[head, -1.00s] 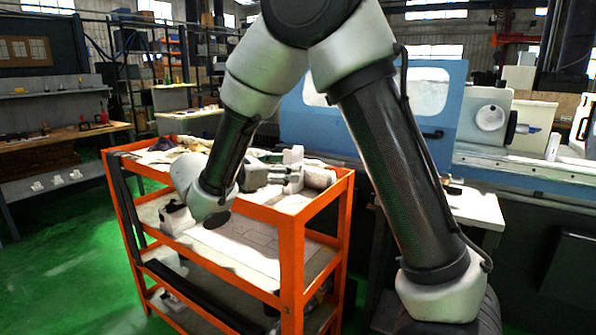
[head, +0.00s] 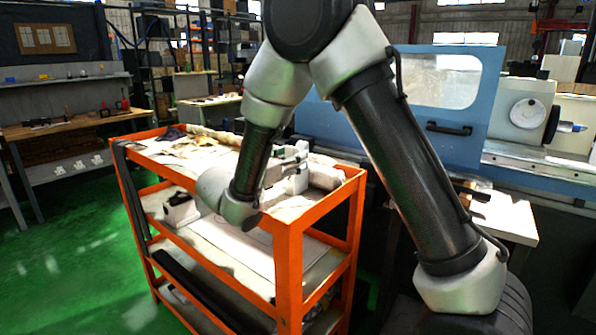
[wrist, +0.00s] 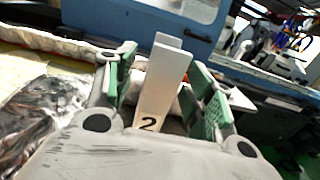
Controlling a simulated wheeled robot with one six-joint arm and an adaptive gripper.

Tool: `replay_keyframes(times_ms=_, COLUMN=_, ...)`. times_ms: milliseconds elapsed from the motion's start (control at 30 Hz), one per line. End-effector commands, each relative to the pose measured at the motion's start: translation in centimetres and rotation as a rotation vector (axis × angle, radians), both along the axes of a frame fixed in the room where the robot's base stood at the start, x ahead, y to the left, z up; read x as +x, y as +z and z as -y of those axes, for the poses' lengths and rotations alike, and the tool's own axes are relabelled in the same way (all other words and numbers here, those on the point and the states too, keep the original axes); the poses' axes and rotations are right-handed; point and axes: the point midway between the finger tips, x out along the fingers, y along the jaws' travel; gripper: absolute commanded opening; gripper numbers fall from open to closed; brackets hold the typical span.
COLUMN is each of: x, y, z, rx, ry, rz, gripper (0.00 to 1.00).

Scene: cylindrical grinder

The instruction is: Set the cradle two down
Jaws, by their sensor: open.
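Cradle two (wrist: 160,88) is a pale grey upright block with a black "2" on a light label low on its face. In the wrist view it stands between the green-padded fingers of my gripper (wrist: 168,80). The fingers are open, one on each side of it; a gap shows on the left, and contact on the right is unclear. The cradle's base is hidden behind the gripper body. In the head view my gripper (head: 288,168) is low over the top shelf of the orange cart (head: 289,240), at its right part. The cradle is hard to separate from the fingers there.
Cloths and rolled items (head: 200,143) cover much of the cart top. A pale block (head: 180,209) sits on the shelf below. The blue grinder (head: 450,150) stands behind, with a small white table (head: 505,215) at the cart's right. Green floor is clear at left.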

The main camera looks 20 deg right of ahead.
Motion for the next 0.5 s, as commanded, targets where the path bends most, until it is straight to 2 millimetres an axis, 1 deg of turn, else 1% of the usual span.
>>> replay_keyframes(times_ms=33, x=0.4, y=-0.1, z=0.9, rx=0.0, ry=-0.004, rz=-0.001, gripper=0.54)
replay_keyframes(times_ms=167, x=1.3, y=0.0, z=2.0, rx=0.0, ry=-0.001, rz=0.0, gripper=0.54)
replay_keyframes(times_ms=433, x=1.5, y=0.0, z=2.2, rx=0.001, ry=0.001, rz=-0.001, gripper=0.54)
replay_keyframes(times_ms=500, x=1.5, y=0.0, z=2.2, rx=0.001, ry=0.001, rz=-0.001, gripper=0.41)
